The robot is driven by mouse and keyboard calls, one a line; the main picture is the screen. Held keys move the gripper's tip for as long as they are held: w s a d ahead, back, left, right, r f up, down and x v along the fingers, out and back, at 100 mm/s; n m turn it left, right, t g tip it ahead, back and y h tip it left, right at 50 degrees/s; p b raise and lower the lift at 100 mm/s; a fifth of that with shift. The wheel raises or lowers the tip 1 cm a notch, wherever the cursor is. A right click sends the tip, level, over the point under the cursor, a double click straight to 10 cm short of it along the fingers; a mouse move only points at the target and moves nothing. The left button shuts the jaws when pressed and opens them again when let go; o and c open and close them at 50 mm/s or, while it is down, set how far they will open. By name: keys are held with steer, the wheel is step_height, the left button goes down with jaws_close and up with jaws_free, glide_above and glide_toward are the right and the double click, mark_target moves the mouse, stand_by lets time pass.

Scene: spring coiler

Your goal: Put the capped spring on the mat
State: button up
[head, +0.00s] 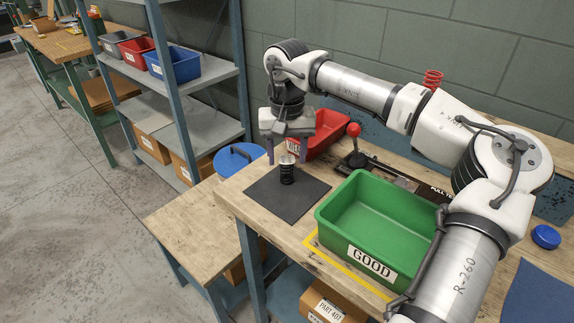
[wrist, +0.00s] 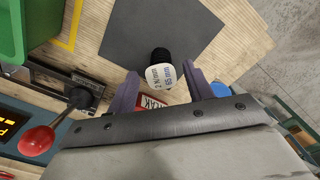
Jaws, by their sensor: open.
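The capped spring (head: 287,172) is a small black coil with a pale cap on top. It stands upright on the dark grey mat (head: 296,208), near the mat's back corner. In the wrist view the spring's cap (wrist: 163,77) shows lettering with "2 N/mm" and "65 mm", and the mat (wrist: 120,32) lies under its black lower part. My gripper (head: 287,152) is open above the spring, its purple fingers to either side of the cap. In the wrist view my gripper's fingertips (wrist: 162,82) flank the cap with visible gaps.
A green bin (head: 370,256) labelled GOOD stands right of the mat, inside a yellow outline. A red bin (head: 326,128) and a red-knobbed lever (head: 354,131) stand behind. A red spring (head: 432,79) and blue cap (head: 546,236) are further right. A lower wooden table (head: 185,228) lies left.

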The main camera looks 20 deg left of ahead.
mark_target(286, 162)
step_height(286, 162, up, 8)
steer(key=shift+r, duration=0.15)
stand_by(0.4)
